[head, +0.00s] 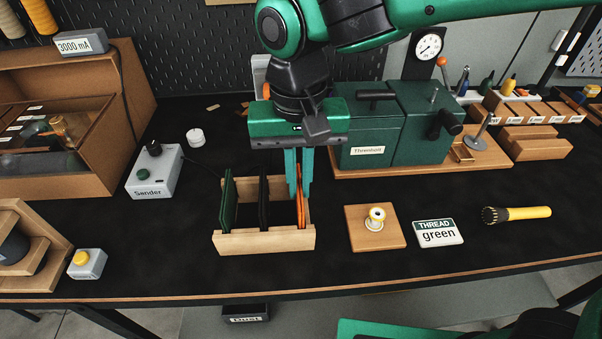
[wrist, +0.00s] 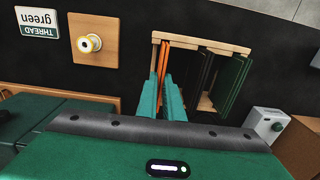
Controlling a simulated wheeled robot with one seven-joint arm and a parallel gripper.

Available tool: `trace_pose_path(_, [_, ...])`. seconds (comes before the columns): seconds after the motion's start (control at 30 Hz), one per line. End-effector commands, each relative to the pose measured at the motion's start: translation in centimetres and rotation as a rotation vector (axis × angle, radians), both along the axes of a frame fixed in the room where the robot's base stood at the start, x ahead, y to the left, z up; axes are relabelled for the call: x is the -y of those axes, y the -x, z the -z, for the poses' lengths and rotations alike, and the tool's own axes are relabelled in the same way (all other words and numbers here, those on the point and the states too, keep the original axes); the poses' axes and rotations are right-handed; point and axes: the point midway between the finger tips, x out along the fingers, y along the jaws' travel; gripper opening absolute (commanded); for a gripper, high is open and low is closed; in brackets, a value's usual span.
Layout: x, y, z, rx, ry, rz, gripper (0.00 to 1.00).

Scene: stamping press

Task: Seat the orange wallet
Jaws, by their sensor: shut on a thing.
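The orange wallet (head: 301,209) stands upright at the right end of a wooden rack (head: 265,242). My gripper (head: 298,190) points down over it, with its teal fingers shut on the wallet's upper part. In the wrist view the orange wallet (wrist: 163,62) shows beside the fingers (wrist: 170,98), inside the rack's frame (wrist: 205,41). A black wallet (head: 263,202) stands in the middle of the rack and a green wallet (head: 228,202) at its left end. The fingers hide part of the orange wallet, and I cannot tell whether its lower edge touches the rack's bottom.
A wooden block with a spool (head: 377,218) and a "THREAD green" sign (head: 437,232) lie right of the rack. The Sander box (head: 154,172) stands left. A green machine (head: 372,130) stands close behind my gripper. The bench front is clear.

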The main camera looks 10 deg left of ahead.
Motion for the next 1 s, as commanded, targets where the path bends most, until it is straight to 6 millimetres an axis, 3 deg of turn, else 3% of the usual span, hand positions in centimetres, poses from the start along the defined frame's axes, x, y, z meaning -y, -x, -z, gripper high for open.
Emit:
trace_pose_path(0.33, [0.0, 0.0, 0.1, -0.001, 0.000, 0.000, 0.00])
trace_pose_path(0.37, [0.0, 0.0, 0.1, -0.001, 0.001, 0.000, 0.14])
trace_pose_path(0.43, [0.0, 0.0, 0.1, -0.001, 0.001, 0.000, 0.29])
trace_pose_path(0.77, [0.0, 0.0, -0.2, 0.000, 0.000, 0.000, 0.29])
trace_pose_path(1.0, [-0.1, -0.1, -3.2, 0.002, -0.004, 0.001, 0.29])
